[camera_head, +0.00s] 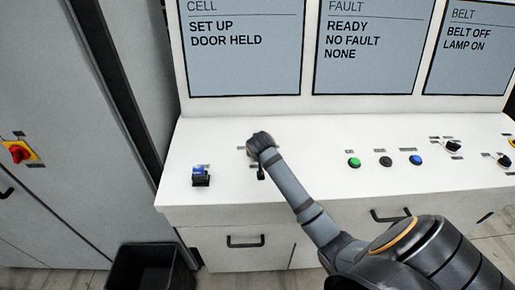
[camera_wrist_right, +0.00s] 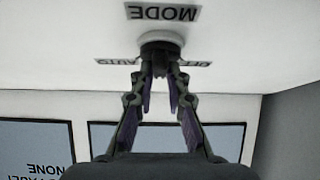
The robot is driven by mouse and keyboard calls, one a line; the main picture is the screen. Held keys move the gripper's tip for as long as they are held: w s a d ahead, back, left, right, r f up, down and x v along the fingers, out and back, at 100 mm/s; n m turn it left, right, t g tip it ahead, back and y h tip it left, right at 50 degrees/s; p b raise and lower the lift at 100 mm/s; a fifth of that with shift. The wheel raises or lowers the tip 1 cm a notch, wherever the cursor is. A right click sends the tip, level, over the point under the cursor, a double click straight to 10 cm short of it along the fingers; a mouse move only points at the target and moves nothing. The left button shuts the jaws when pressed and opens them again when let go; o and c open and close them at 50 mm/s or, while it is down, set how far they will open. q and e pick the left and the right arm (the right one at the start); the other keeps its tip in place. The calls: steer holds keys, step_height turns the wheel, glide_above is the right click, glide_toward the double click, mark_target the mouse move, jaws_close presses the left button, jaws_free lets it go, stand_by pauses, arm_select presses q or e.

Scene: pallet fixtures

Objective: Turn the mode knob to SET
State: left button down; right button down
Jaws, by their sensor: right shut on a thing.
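The mode knob (camera_wrist_right: 161,40) is a dark round knob on the white console top, below an upside-down MODE label (camera_wrist_right: 163,12) in the right wrist view. A label that seems to read AUTO (camera_wrist_right: 116,62) lies to its left there, and another, partly covered, to its right. My right gripper (camera_wrist_right: 160,72) is shut on the knob, its fingers converging on it. In the head view my right gripper (camera_head: 260,143) reaches the console top and hides the knob. The knob's pointer direction cannot be told. The CELL screen (camera_head: 243,65) reads SET UP, DOOR HELD. My left gripper is not in view.
A blue-topped switch (camera_head: 201,174) stands left of my right gripper. Green (camera_head: 354,162), black (camera_head: 385,161) and blue (camera_head: 416,159) buttons sit to the right, with more knobs beyond. A cabinet with a red switch (camera_head: 19,152) and a black bin (camera_head: 148,270) are at left.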

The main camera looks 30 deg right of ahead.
steer(key=shift+r, duration=0.1)
stand_by(0.4)
steer(key=c, duration=1.7)
jaws_free()
steer(key=o, duration=0.4)
steer(key=shift+w, duration=0.15)
steer(key=v, duration=1.1)
steer(key=shift+s+a+r, duration=0.2)
steer(key=shift+s+a, duration=0.1)
